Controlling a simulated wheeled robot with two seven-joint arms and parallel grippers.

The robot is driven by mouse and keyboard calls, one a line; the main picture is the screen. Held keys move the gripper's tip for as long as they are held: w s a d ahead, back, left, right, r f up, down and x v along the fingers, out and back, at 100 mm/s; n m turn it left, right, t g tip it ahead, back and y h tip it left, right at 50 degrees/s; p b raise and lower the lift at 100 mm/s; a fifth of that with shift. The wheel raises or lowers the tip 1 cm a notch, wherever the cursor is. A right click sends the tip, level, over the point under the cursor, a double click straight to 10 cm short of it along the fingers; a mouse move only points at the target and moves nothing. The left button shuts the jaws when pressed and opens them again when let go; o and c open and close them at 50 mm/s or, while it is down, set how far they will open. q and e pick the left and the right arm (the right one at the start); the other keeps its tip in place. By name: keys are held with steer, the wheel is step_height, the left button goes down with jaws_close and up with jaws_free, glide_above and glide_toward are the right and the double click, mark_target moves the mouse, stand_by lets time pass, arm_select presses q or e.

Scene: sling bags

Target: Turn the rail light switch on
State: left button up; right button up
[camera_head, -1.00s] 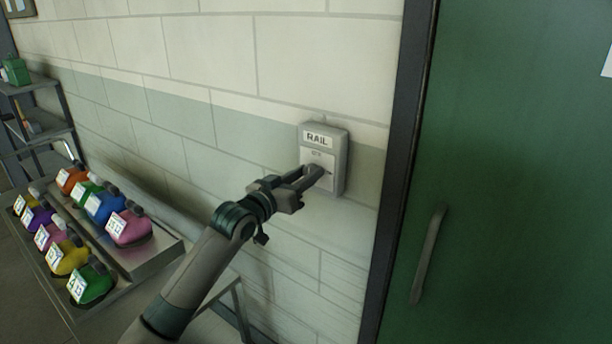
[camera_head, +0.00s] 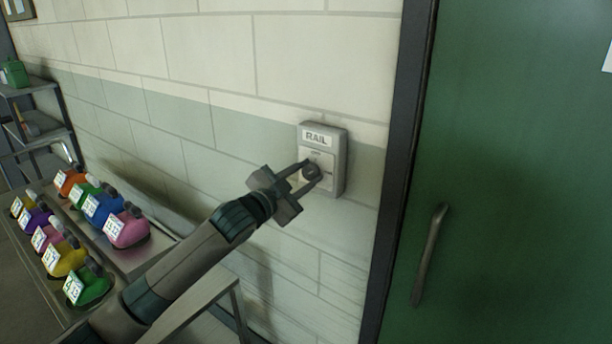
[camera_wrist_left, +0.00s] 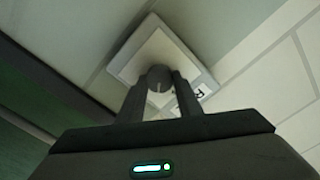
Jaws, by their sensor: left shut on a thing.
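The rail light switch (camera_head: 337,158) is a pale box on the wall with a RAIL label at its top and a round dark knob (camera_head: 311,172) on its face. My left gripper (camera_head: 309,174) is at the switch, with one finger on each side of the knob, shut on it. In the left wrist view the knob (camera_wrist_left: 159,78) sits between the two finger tips, in front of the tilted switch plate (camera_wrist_left: 157,48). My right gripper is not in view.
A green door (camera_head: 500,190) with a long handle (camera_head: 430,255) stands right of the switch, behind a dark frame. A low metal table with several coloured, tagged bags (camera_head: 127,230) is at the left. A shelf (camera_head: 40,122) stands far left.

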arm_select(q)
steer(key=m, duration=0.3)
steer(key=shift+m, duration=0.4)
steer(key=shift+d+f+m+p, duration=0.1)
steer(key=shift+m+p, duration=0.3)
steer(key=shift+m, duration=1.4)
steer(key=o, duration=1)
steer(key=shift+o, duration=0.2)
steer(key=shift+s, duration=0.1)
